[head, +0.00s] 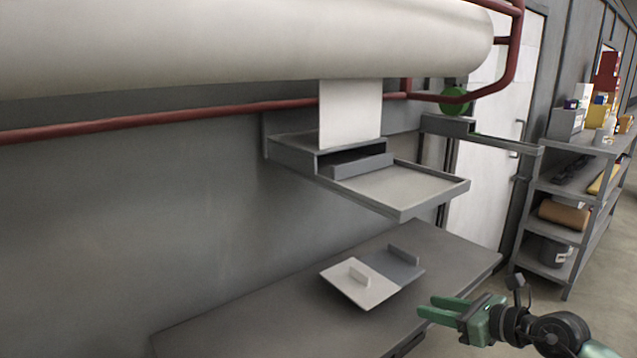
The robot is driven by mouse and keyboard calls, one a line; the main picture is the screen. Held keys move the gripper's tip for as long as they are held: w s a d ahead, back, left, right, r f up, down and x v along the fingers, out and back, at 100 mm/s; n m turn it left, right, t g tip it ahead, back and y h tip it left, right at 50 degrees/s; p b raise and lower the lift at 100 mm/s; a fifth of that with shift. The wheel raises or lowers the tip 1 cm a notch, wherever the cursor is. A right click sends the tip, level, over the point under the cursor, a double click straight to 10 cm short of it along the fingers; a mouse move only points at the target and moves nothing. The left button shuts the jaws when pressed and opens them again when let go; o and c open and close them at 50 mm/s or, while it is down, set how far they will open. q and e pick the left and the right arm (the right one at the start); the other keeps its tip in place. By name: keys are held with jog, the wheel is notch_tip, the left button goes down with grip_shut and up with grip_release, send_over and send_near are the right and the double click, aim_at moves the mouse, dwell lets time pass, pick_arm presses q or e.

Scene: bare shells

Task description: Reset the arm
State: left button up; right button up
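My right gripper (432,311), with green fingers, is at the lower right in the head view. Its two fingers point left and stand apart, with nothing between them. It is in front of the grey bench, to the right of a light square plate (358,284) with an upright handle. My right arm comes in from the lower right corner. My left gripper and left arm do not show.
The grey bench (270,318) bears the light plate and a darker plate (393,263). A grey tray (405,187) juts out above it. A large pale roll (230,40) and red pipes (200,117) cross the top. Shelves (572,188) stand at right.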

notch_tip(320, 180, down, 20)
jog(key=d+r+m+t+h, duration=0.1)
jog(key=d+m+t, duration=0.2)
jog(key=m, duration=1.3)
jog(key=s+d+f+m+g+h, duration=0.1)
jog(key=s+f+m+h, duration=0.1)
jog(key=s+f+m, duration=0.35)
jog(key=s+d+f+m+h, duration=0.1)
jog(key=s+d+f+m, duration=0.1)
jog(key=f, duration=0.7)
jog(key=s+d+f+m+g+h, duration=0.1)
jog(key=s+f+m+h, duration=0.1)
jog(key=s+f+m, duration=0.35)
jog(key=s+a+f+m+g+h, duration=0.15)
jog(key=s+f+m+g, duration=0.4)
jog(key=s+f, duration=1.2)
jog(key=s+a+f+m+g, duration=0.1)
jog(key=s+a+f+m, duration=0.1)
jog(key=s, duration=0.6)
jog(key=s+a+f+m+g, duration=0.2)
jog(key=s+f, duration=0.1)
jog(key=s, duration=0.5)
jog(key=s+a+f+m+g, duration=0.2)
jog(key=s, duration=0.6)
jog(key=shift+s+a+f+m+h, duration=0.2)
jog(key=shift+s+m+h, duration=0.05)
jog(key=shift+m+h, duration=0.1)
jog(key=shift+w, duration=0.1)
